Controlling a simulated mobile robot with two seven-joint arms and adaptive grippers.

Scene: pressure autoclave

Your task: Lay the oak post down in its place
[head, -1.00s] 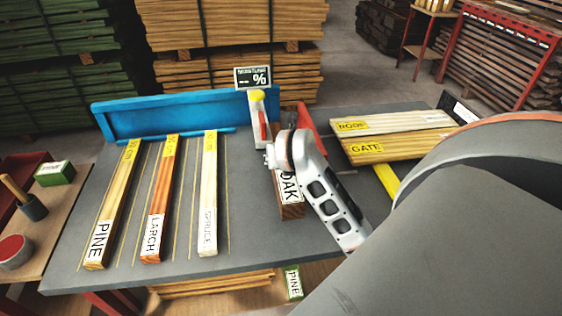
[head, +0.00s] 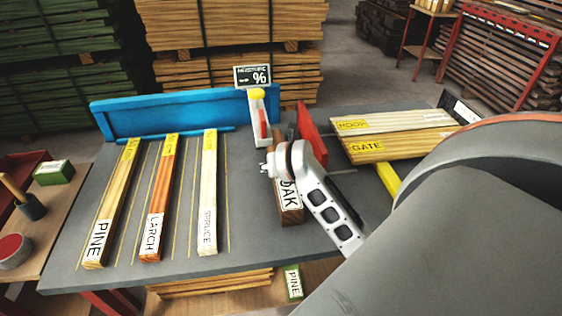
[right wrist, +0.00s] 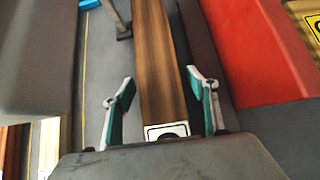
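The oak post (head: 291,213) is a brown beam with a white OAK label near its front end. It lies lengthwise to the right of the spruce post, and my wrist covers part of it. It also shows in the right wrist view (right wrist: 160,65). My right gripper (right wrist: 162,92) has its teal-padded fingers on either side of the post, with a visible gap at each side. In the head view its fingers are mostly hidden behind the wrist. I cannot tell whether the post fully touches the table. My left gripper is not in view.
Pine (head: 111,205), larch (head: 160,200) and spruce (head: 209,190) posts lie between thin yellow lines on the grey table (head: 250,240). A red block (head: 312,132) and a yellow-capped meter (head: 259,118) stand close by. Gate boards (head: 385,146) lie at right. A blue fence (head: 180,113) runs behind.

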